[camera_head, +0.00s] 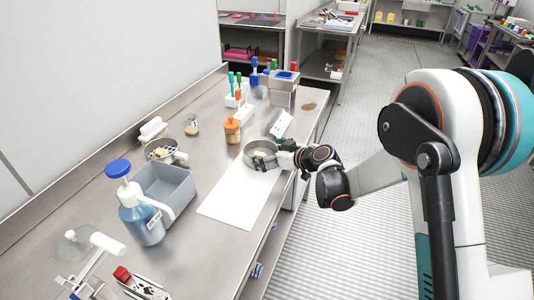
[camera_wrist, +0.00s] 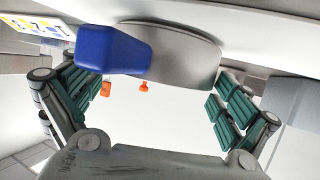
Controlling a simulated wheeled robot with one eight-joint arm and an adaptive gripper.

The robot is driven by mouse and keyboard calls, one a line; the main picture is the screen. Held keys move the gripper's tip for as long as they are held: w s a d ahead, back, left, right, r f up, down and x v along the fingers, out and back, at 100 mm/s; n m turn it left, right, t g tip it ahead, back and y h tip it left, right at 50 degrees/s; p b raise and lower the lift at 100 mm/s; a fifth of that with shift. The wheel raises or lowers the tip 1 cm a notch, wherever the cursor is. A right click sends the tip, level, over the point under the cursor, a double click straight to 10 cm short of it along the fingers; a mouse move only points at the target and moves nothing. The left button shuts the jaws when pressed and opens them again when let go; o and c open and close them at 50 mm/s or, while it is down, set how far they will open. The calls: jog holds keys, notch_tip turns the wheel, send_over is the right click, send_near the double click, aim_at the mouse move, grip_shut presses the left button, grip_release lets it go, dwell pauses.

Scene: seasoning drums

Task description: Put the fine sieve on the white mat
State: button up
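The fine sieve appears to be the round grey metal ring (camera_head: 258,147) at the far end of the white mat (camera_head: 232,207). I cannot tell whether it rests wholly on the mat. My gripper (camera_head: 284,157) is at its right side, low over the table's front edge. In the wrist view, a curved grey metal wall (camera_wrist: 188,52) with a blue tab (camera_wrist: 112,50) lies ahead of the fingers. My gripper (camera_wrist: 158,105) has its two teal-padded fingers wide apart, with nothing clamped between them.
An orange-lidded jar (camera_head: 232,130) and a tilted white label stand (camera_head: 281,123) are behind the sieve. The mat's near part is clear.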

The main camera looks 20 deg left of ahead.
jog(key=shift+r, duration=0.15)
jog(key=shift+s+d+r+p, duration=0.1)
jog(key=shift+d+r+p, duration=0.05)
jog(key=shift+d+p, duration=0.15)
jog(key=s+d+r+m+h+p, duration=0.1)
jog(key=s+d+r+m+h, duration=0.1)
jog(key=s+d+r, duration=0.45)
jog(key=s+d+r+m+h+p, duration=0.15)
jog(key=s+d+r, duration=0.25)
jog(key=d, duration=0.6)
jog(key=s+d+r+m+h, duration=0.2)
jog(key=s+d+r, duration=0.3)
jog(key=d, duration=0.4)
jog(key=s+d+m+t+h, duration=0.1)
jog(key=s+d+m+h, duration=0.5)
jog(key=s+d, duration=1)
jog(key=shift+s+d+r+m, duration=0.15)
jog(key=shift+s+r+m, duration=0.3)
jog(key=shift+s, duration=0.65)
jog(key=shift+f+h, duration=0.1)
jog(key=shift+h, duration=0.15)
